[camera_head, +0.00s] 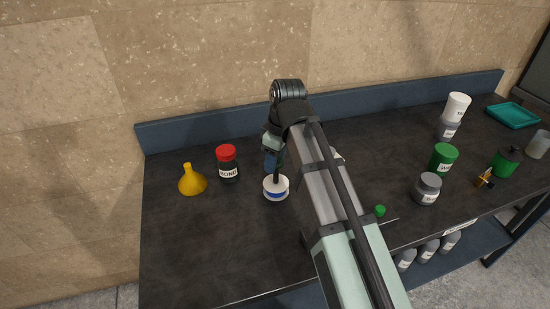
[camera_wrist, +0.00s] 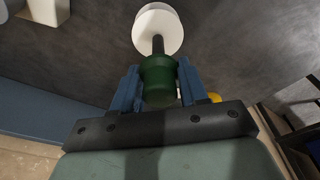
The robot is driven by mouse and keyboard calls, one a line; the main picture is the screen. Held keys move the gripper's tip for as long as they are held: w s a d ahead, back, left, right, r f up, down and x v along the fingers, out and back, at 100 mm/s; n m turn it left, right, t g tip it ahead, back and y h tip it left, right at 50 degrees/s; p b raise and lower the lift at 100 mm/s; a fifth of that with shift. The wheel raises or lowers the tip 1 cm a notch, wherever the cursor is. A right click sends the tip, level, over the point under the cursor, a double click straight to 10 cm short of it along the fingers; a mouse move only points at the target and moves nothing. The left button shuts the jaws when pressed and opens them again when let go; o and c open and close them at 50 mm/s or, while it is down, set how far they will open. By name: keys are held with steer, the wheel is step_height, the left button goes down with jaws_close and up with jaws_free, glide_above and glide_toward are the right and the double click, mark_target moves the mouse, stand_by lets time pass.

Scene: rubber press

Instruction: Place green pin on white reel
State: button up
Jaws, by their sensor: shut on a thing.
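The white reel (camera_head: 276,194) stands on the dark table with a blue band round its middle. In the wrist view its round white face (camera_wrist: 145,38) lies beyond the fingers. My gripper (camera_wrist: 157,88) is above the reel, its blue fingers shut on the green pin (camera_wrist: 158,80). The pin has a wide green body and a dark shaft (camera_wrist: 158,44) that points at the reel. In the head view the shaft reaches down to about the middle of the reel's top. I cannot tell whether it touches or has entered the reel. The arm hides most of the pin there.
A red-capped jar (camera_head: 228,164) and a yellow funnel (camera_head: 191,180) stand left of the reel. Right of my arm are a grey jar (camera_head: 427,189), a green-capped jar (camera_head: 443,158), a green bottle (camera_head: 505,163) and a small green knob (camera_head: 380,210). The front left table is clear.

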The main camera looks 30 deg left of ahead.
mark_target(281, 162)
steer(key=o, duration=1.1)
steer(key=shift+o, duration=0.2)
step_height(281, 162, up, 12)
steer(key=d, duration=0.1)
steer(key=shift+d, duration=0.4)
